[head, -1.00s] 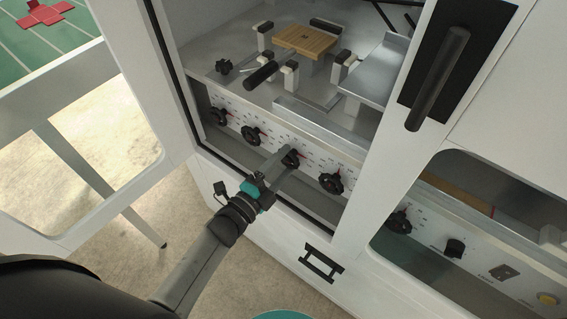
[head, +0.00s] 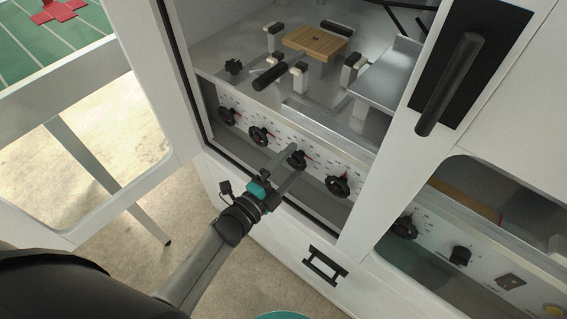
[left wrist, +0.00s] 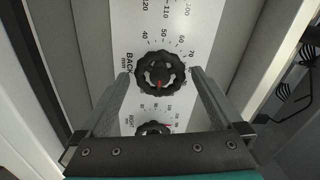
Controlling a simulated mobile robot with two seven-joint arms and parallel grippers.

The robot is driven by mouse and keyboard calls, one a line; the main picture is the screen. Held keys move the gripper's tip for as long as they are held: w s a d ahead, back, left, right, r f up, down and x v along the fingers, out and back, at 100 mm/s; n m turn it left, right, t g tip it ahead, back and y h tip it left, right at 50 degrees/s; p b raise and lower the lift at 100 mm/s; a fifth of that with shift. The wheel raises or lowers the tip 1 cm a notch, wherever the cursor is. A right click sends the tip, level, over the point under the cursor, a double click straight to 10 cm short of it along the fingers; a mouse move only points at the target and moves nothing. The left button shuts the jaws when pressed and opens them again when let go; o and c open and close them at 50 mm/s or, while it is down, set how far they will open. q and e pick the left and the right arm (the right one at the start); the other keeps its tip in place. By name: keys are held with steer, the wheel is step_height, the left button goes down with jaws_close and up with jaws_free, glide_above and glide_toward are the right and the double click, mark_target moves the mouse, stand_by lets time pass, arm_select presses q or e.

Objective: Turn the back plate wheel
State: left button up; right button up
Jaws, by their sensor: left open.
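The back plate wheel (left wrist: 160,73) is a black knobbed handwheel with a red pointer, on a white scale panel marked BACK in the left wrist view. In the head view it appears to be the third wheel (head: 297,160) from the left in the row behind the open door. My left gripper (left wrist: 160,76) is open, with one fingertip on each side of this wheel and a visible gap on both sides. In the head view the left gripper (head: 293,163) reaches in front of the panel. Whether its fingertips reach the wheel's depth is unclear. My right gripper is out of view.
Another wheel (left wrist: 153,128) sits close by, partly behind the gripper body. More wheels (head: 260,136) (head: 338,186) flank it on the panel. A metal deck with a wooden block (head: 316,42) lies above. The door frame (head: 185,165) stands left, and a black handle (head: 450,85) right.

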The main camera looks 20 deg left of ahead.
arm_select(q)
steer(key=shift+s+a, duration=0.1)
steer(key=shift+s, duration=0.15)
steer(key=p+v, duration=0.2)
steer(key=v, duration=1.2)
steer(key=shift+s, duration=0.3)
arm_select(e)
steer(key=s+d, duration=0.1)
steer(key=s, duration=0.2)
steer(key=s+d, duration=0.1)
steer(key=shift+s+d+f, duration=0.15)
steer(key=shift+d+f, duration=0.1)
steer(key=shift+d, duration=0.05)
arm_select(q)
steer(key=shift+a, duration=0.1)
